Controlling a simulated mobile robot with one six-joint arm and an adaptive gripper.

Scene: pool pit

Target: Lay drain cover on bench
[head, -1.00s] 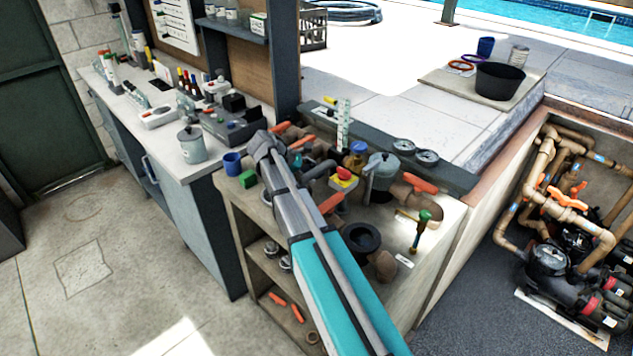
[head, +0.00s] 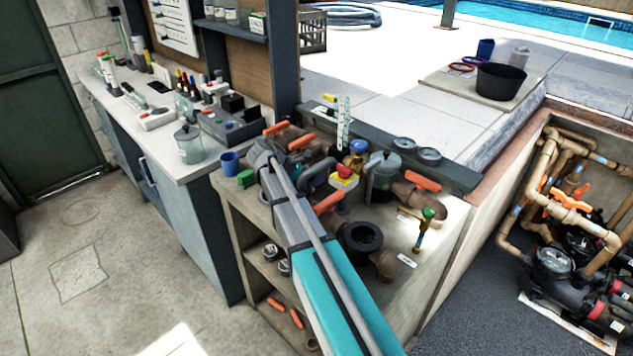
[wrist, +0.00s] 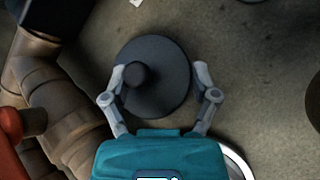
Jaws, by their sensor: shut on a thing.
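In the wrist view, a dark round disc with a raised knob (wrist: 165,95), which looks like the drain cover, sits between the two grey fingers of my gripper (wrist: 160,82). The fingers are shut on its sides. Beneath it is a speckled beige-grey surface, and I cannot tell whether the disc touches it. In the head view, my arm reaches over the bench (head: 400,318) with pipe fittings. There the fingers and the disc are hidden or too small to make out.
Brown pipes (wrist: 68,118) lie close left of the gripper. The bench top is crowded: a black flanged fitting (head: 362,240), a red-and-yellow button box (head: 343,178), a grey lidded pot (head: 383,172), a blue cup (head: 229,162), a green block (head: 245,179). The front right corner is barer.

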